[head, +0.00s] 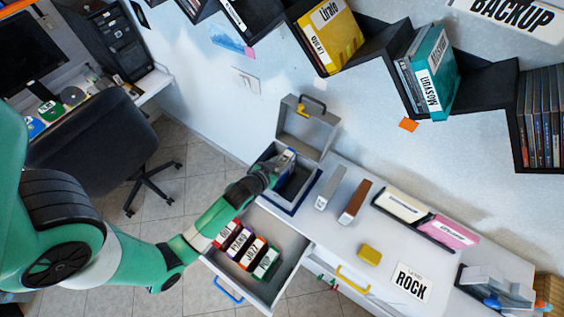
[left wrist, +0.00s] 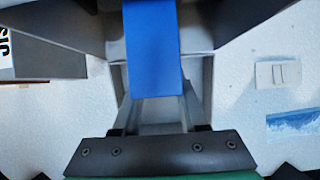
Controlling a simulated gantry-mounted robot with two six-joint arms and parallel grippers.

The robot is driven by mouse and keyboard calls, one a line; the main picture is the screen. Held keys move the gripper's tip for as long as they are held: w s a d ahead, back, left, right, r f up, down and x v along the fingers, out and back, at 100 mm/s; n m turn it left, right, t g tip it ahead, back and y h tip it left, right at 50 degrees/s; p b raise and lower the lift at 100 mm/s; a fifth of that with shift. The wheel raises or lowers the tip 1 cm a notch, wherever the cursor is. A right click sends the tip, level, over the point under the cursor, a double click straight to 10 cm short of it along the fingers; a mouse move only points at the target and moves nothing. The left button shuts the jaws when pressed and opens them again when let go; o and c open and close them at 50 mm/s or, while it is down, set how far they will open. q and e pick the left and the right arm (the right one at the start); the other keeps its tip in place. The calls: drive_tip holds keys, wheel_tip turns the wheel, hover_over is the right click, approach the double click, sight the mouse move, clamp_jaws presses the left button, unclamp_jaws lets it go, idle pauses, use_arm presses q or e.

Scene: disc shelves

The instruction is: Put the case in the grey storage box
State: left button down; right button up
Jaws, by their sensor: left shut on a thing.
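The grey storage box (head: 312,181) stands at the left end of the white cabinet, its lid (head: 308,127) raised at the back. My left gripper (head: 285,161) is at the box's opening, shut on a case. The case shows as a blue slab (left wrist: 152,50) in the left wrist view, rising from between the fingers (left wrist: 155,105). In the head view the gripper mostly hides the case, and I cannot tell how deep it sits in the box. My right gripper is not in view.
An open drawer (head: 290,238) holds several labelled cases just below the box. A grey case (head: 331,188) and a brown case (head: 354,202) stand right of the box. A yellow block (head: 369,254) and a ROCK label (head: 409,283) lie farther right. Black zigzag shelves (head: 385,50) hang above.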

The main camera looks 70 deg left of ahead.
use_arm(q)
drive_tip(key=shift+f, duration=0.15)
drive_tip(key=shift+c, duration=2.2)
unclamp_jaws()
drive_tip(key=shift+s+r, duration=0.1)
drive_tip(key=shift+r, duration=0.2)
drive_tip(key=p+v, duration=0.1)
drive_tip(key=v, duration=1)
drive_tip(key=shift+s+d+p, duration=0.2)
drive_tip(key=shift+s+p, duration=0.1)
drive_tip(key=shift+p, duration=0.05)
drive_tip(key=shift+r, duration=0.1)
